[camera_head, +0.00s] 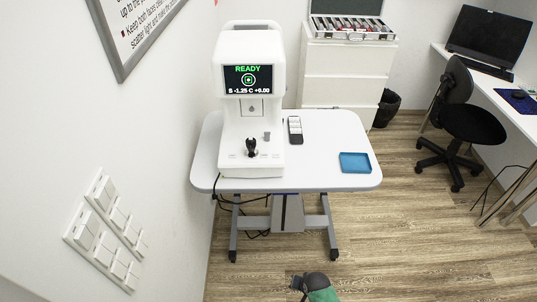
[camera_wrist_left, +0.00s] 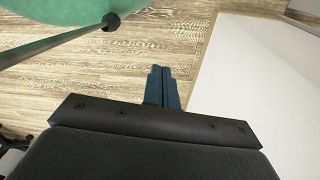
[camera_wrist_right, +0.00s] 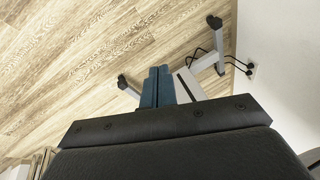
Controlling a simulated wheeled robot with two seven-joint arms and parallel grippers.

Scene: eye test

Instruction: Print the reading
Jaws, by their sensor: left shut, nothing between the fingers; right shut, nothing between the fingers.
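The white eye-test machine (camera_head: 229,128) stands on a pale table (camera_head: 318,150) against the left wall. Its screen (camera_head: 248,79) shows green "READY", a ring target and "S -1.25 C +0.00". A black joystick (camera_head: 251,148) stands upright on its base, with small marks or buttons beside it too small to read. No paper slip is visible on it. My left gripper (camera_wrist_left: 161,70) is shut and empty over the wooden floor, beside a white surface. My right gripper (camera_wrist_right: 157,71) is shut and empty, with the table's grey legs beyond it. Neither gripper is clearly seen in the head view.
A white cabinet (camera_head: 343,75) holds an open lens case (camera_head: 349,24). A black chair (camera_head: 466,115) stands right. A green rounded thing (camera_wrist_left: 70,10) is near my left gripper.

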